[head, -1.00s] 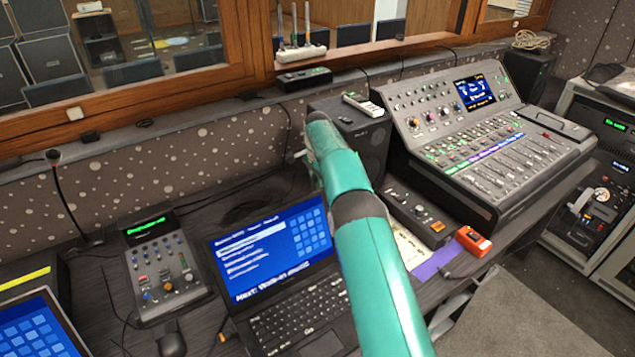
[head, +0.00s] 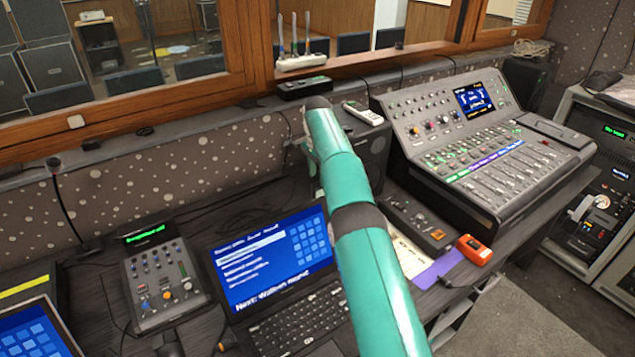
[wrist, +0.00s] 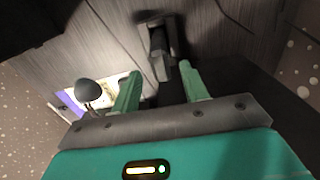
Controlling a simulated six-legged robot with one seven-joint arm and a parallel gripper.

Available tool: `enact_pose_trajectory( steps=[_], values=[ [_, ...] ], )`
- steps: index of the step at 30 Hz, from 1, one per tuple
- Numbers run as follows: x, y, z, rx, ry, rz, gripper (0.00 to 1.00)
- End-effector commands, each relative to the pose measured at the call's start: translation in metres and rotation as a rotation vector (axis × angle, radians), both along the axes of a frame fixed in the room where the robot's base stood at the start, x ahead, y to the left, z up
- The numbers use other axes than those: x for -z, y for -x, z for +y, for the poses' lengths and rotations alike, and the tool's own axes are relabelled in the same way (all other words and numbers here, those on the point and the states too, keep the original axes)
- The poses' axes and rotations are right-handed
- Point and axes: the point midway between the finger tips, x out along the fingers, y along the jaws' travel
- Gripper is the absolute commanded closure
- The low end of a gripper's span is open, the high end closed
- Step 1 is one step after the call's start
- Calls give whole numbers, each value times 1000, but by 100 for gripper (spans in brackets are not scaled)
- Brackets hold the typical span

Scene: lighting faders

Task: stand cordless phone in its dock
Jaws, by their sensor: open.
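A pale handset (head: 362,112), which looks like the cordless phone, lies flat on the black speaker (head: 372,150) at the back of the desk. In the wrist view, my gripper (wrist: 160,72) has its two green fingers apart. Beyond and between the fingertips is a dark object with a squarish base and a narrow part pointing toward me (wrist: 158,45); I cannot tell whether it is the dock. Nothing is clearly held. In the head view, my teal arm hides the gripper and the desk behind it.
A mixing console (head: 485,150) stands right of the speaker. A small button box (head: 415,222) and an orange device (head: 474,249) sit in front of it. An open laptop (head: 270,262) and a small control panel (head: 165,285) are at left. A window ledge runs behind.

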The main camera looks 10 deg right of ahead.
Motion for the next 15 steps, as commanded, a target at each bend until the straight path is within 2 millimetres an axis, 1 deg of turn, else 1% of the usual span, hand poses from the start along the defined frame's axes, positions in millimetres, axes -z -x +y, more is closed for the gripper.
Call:
enact_pose_trajectory(
  steps=[5, 7, 11, 12, 15],
  values=[
    [-14, 1, 0, -9, 0, -6, 56],
    [-27, 3, -1, -29, -1, -17, 56],
    [-68, 12, -2, -95, 1, -48, 56],
    [-82, 17, -3, -121, 1, -60, 56],
    [-116, 33, -4, -188, 4, -88, 56]
  ],
)
